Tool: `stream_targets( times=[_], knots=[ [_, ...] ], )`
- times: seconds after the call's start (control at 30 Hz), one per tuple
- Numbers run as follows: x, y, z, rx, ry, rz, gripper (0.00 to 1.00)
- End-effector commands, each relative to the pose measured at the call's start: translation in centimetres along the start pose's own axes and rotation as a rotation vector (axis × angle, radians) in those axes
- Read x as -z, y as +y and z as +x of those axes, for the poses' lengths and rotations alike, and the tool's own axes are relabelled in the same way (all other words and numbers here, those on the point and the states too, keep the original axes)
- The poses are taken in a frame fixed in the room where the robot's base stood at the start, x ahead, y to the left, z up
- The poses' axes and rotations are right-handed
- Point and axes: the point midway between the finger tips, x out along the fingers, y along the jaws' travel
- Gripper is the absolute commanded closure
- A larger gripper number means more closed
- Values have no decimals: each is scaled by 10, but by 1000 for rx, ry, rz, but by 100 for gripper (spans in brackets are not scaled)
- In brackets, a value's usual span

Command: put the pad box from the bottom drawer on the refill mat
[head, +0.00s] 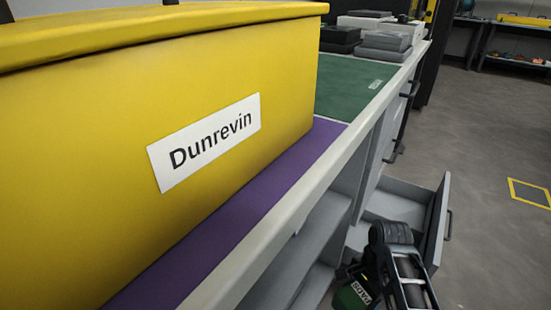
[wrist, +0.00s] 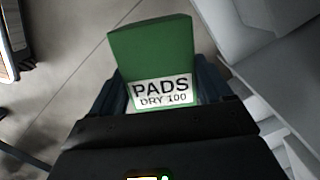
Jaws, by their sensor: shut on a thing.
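The pad box (wrist: 150,48) is green with a white label reading "PADS DRY 100". My gripper (wrist: 160,92) is shut on it, one finger on each side, with floor behind it in the wrist view. In the head view the pad box (head: 352,296) is low at the lower right, partly hidden by my gripper (head: 358,283), beside the bench front. An open drawer (head: 397,207) stands just behind my arm; its visible inside looks empty. A green mat (head: 345,92) with a small unreadable label and a purple mat (head: 225,232) lie on the bench top. I cannot tell which is the refill mat.
A large yellow box labelled "Dunrevin" (head: 215,110) stands on the purple mat and hides much of the bench. Grey and black cases (head: 384,42) are stacked beyond the green mat. Open shelves (head: 318,235) lie under the bench edge. The floor (head: 480,130) at right is clear.

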Motion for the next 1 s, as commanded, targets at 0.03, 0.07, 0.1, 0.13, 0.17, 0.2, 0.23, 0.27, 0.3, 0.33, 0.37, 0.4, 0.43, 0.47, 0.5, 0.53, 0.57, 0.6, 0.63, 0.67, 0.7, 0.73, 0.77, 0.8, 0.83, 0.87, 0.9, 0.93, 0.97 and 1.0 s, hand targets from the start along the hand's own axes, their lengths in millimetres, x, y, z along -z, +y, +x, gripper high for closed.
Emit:
stream_targets(
  times=[0.03,0.07,0.1,0.13,0.17,0.2,0.23,0.27,0.3,0.33,0.37,0.4,0.43,0.47,0.5,0.53,0.57,0.6,0.63,0.67,0.7,0.73,0.77,0.8,0.83,0.87,0.9,0.93,0.97,1.0],
  knots=[
    [2,-4,-8,-8,1,-89,55],
    [2,-6,-12,-16,1,-145,55],
    [2,-8,-16,-25,2,-222,55],
    [3,-10,-20,-33,2,-279,55],
    [3,-11,-25,-40,2,-336,55],
    [4,-13,-30,-49,2,-412,55],
    [4,-14,-33,-56,1,-467,55],
    [5,-16,-37,-62,2,-523,55],
    [6,-17,-43,-71,3,-594,55],
    [6,-18,-46,-78,2,-646,55],
    [7,-19,-50,-84,2,-695,55],
    [7,-21,-54,-92,2,-759,55],
    [7,-22,-57,-97,2,-804,55],
    [8,-23,-61,-103,2,-849,55],
    [8,-24,-65,-109,3,-904,55],
    [9,-25,-68,-115,3,-944,55],
    [9,-25,-70,-120,2,-984,55],
    [9,-26,-74,-126,2,-1035,55],
    [10,-27,-77,-130,2,-1074,55],
    [8,-26,-84,-133,1,-1094,55],
    [5,-23,-93,-132,0,-1087,55],
    [4,-22,-97,-131,0,-1085,55],
    [3,-21,-102,-131,0,-1085,55],
    [1,-19,-107,-131,0,-1084,55],
    [0,-18,-111,-131,-1,-1084,55],
    [-2,-16,-116,-131,-1,-1084,55],
    [-4,-14,-122,-131,-1,-1084,55],
    [-6,-12,-127,-130,-1,-1083,55],
    [-8,-11,-132,-130,-1,-1083,55],
    [-10,-8,-139,-130,-1,-1083,55]
  ],
)
